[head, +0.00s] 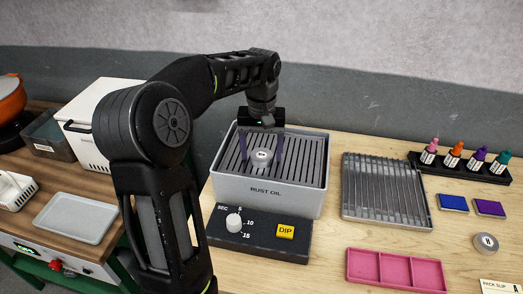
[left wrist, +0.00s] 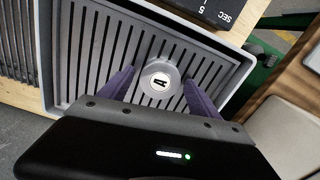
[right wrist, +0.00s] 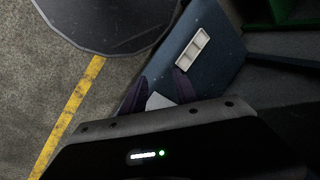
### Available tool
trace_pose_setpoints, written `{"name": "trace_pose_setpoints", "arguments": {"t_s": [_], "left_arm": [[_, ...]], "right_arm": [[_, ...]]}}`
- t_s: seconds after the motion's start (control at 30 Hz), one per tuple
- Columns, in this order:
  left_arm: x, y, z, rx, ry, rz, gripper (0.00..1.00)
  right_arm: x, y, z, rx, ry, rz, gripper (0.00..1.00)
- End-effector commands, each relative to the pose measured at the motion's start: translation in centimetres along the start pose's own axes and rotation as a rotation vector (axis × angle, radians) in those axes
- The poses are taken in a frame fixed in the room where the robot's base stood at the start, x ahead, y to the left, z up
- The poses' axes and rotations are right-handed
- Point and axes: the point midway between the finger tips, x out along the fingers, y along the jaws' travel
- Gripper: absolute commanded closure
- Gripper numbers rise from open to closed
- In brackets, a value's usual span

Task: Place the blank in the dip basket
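The blank is a small round grey disc (head: 261,157) with a dark letter on its pale top. It rests on the slatted rack of the dip basket (head: 312,172), a grey box marked RUST OIL. My left gripper (head: 263,152) is over the basket with its purple fingers spread on both sides of the blank. In the left wrist view the blank (left wrist: 159,83) shows the letter A, with a gap between it and each finger. My right gripper (right wrist: 160,85) is away from the table and its fingers are apart. A pale patch shows between them, apparently on the surface beyond.
A DIP button (head: 286,231) and dial (head: 234,223) are in front of the basket. A metal rack (head: 385,190), pink tray (head: 396,270), ink pads (head: 453,203), ink bottles (head: 478,158) and another disc (head: 486,242) stand to the right. A white box (head: 100,130) is left.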

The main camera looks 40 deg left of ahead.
Motion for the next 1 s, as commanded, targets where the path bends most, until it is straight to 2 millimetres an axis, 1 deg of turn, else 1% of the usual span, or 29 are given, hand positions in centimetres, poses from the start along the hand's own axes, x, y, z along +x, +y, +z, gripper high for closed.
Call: {"name": "trace_pose_setpoints", "arguments": {"t_s": [0.27, 0.33, 0.4, 0.47, 0.57, 0.7, 0.77, 0.9, 1.0], "left_arm": [[-0.1, 0.0, 0.0, 0.000, 0.000, 0.000, 0.25], [-0.4, 0.0, 0.0, 0.000, 0.000, 0.000, 0.25], [-0.7, 0.0, 0.0, 0.000, 0.001, 0.000, 0.25], [-1.4, 0.0, -0.1, 0.000, 0.003, 0.001, 0.25], [-2.9, 0.1, -0.1, 0.001, 0.004, 0.001, 0.25], [-5.6, 0.1, -0.1, 0.001, 0.004, 0.001, 0.25], [-7.0, 0.0, 0.0, 0.001, 0.001, 0.000, 0.25], [-7.9, 0.0, 0.0, 0.000, 0.000, -0.001, 0.25], [-8.0, 0.0, 0.0, 0.000, 0.000, 0.000, 0.25]], "right_arm": [[-0.1, 0.0, 0.0, 0.000, 0.000, 0.000, 0.64], [-0.3, -0.1, 0.0, 0.000, 0.000, 0.000, 0.64], [-0.1, 0.0, 0.0, 0.000, 0.000, 0.001, 0.64], [0.0, 0.0, 0.0, 0.000, 0.000, 0.000, 0.64], [0.3, 0.1, 0.0, 0.000, 0.001, 0.000, 0.64], [0.1, 0.0, 0.0, 0.000, 0.001, -0.001, 0.64], [-1.2, -0.4, 0.1, 0.001, -0.002, 0.002, 0.64], [-2.1, -0.6, 0.2, 0.004, -0.005, 0.006, 0.64], [-2.2, -0.6, 0.2, 0.005, -0.007, 0.007, 0.64]]}}
